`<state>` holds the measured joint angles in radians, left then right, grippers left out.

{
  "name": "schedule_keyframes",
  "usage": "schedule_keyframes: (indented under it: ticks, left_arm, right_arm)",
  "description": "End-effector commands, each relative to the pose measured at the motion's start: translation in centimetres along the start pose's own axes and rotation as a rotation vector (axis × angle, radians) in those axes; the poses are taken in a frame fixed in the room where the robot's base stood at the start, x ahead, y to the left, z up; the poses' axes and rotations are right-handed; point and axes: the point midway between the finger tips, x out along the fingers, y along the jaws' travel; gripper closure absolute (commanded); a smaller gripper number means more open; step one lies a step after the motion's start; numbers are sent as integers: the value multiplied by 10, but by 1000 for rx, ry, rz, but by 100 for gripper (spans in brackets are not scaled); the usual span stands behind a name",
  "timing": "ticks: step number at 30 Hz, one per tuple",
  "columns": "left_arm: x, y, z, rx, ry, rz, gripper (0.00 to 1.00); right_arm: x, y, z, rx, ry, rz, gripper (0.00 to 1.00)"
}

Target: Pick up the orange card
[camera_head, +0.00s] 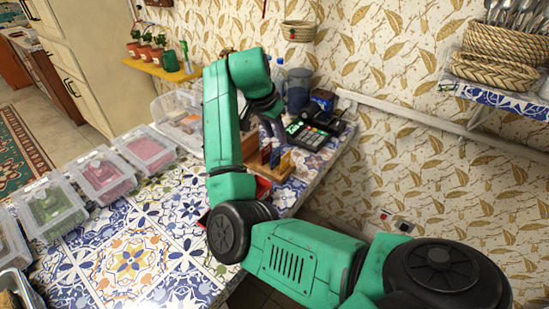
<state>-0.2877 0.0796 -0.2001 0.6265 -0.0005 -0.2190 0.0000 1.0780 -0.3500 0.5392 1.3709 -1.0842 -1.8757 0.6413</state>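I cannot clearly make out an orange card. A small wooden holder (282,166) stands on the tiled counter behind my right arm, with thin upright card-like pieces in it, partly hidden by the arm. My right gripper (273,117) is small and dark at the end of the green arm, pointing down above the area of the holder. Its fingers blend into the dark things behind, so I cannot tell whether they are open or hold anything. My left gripper is out of view.
Clear plastic boxes with pink (146,149) and green (54,208) contents line the counter's left side. A card terminal (308,136) and a pitcher (298,91) stand at the back. The patterned tabletop (135,255) is clear in front.

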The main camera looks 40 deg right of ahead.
Motion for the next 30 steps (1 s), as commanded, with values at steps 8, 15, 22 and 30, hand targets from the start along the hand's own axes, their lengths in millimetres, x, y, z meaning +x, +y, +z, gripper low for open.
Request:
schedule_keyframes:
  ticks: [8,15,22,30]
  left_arm:
    - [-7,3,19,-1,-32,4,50]
    - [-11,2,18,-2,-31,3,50]
    - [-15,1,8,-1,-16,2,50]
    - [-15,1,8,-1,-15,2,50]
  right_arm:
    - [66,1,1,-3,-2,6,62]
    - [102,2,1,-5,-1,5,62]
    - [141,4,3,-4,-1,3,62]
    - [143,3,3,-3,0,1,85]
